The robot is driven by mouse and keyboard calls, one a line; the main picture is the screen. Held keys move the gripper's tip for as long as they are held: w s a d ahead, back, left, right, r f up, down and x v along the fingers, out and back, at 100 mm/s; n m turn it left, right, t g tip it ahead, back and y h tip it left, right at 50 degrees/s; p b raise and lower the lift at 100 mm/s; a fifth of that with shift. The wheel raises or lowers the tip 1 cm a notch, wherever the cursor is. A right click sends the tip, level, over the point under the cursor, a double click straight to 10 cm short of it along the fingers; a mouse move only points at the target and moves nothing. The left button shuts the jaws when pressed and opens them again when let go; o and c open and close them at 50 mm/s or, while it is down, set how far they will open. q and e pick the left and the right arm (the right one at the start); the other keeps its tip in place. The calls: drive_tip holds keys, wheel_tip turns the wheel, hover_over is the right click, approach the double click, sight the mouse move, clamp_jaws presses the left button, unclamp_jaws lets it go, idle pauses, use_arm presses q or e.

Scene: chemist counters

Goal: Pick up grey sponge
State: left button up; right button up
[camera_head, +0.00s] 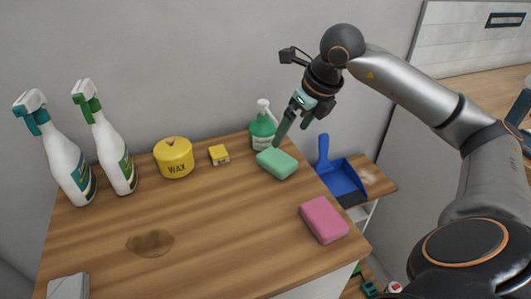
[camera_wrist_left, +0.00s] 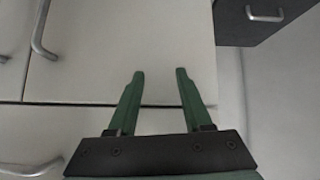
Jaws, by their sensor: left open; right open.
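No clearly grey sponge shows in the head view. A green sponge (camera_head: 277,164) lies at the counter's back right, and a pink sponge (camera_head: 324,220) lies near its right edge. A flat pale grey item (camera_head: 69,287) is cut off at the bottom left; I cannot tell if it is a sponge. My right gripper (camera_head: 291,136) is open and empty, pointing down just behind and above the green sponge, beside the green bottle. My left gripper (camera_wrist_left: 160,72) shows only in the left wrist view, open and empty in front of pale cabinet fronts.
Two spray bottles (camera_head: 110,150), a yellow wax tin (camera_head: 174,158) and a small yellow box (camera_head: 219,155) stand along the back. A green pump bottle (camera_head: 263,129) is close to my right gripper. A blue dustpan (camera_head: 341,180) lies right of the counter. A brown stain (camera_head: 150,243) marks the front left.

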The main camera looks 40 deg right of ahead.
hover_over(277, 157)
drive_tip(key=s, duration=0.3)
wheel_tip(277, 157, down, 5)
drive_tip(key=shift+f, duration=0.2)
use_arm(q)
drive_tip(key=shift+s+d+f, duration=0.1)
drive_tip(key=shift+s+f, duration=0.05)
drive_tip(key=shift+s, duration=0.05)
use_arm(e)
drive_tip(key=shift+x, duration=3.15)
use_arm(q)
drive_tip(key=shift+f+b, duration=0.25)
drive_tip(key=shift+b, duration=0.15)
use_arm(e)
drive_tip(key=shift+w+f, duration=0.1)
drive_tip(key=shift+f, duration=0.05)
drive_tip(key=c, duration=1.3)
drive_tip(key=shift+r+p, duration=0.3)
drive_tip(key=shift+r, duration=0.1)
wheel_tip(277, 157, up, 2)
drive_tip(key=shift+r, duration=0.25)
use_arm(q)
drive_tip(key=shift+d+f+b, duration=0.1)
drive_tip(key=shift+f+b, duration=1.1)
drive_tip(key=shift+b, duration=0.9)
use_arm(e)
drive_tip(key=s+a+r, duration=0.2)
drive_tip(key=s+r, duration=0.8)
drive_tip(key=s, duration=0.3)
drive_tip(key=shift+s, duration=0.4)
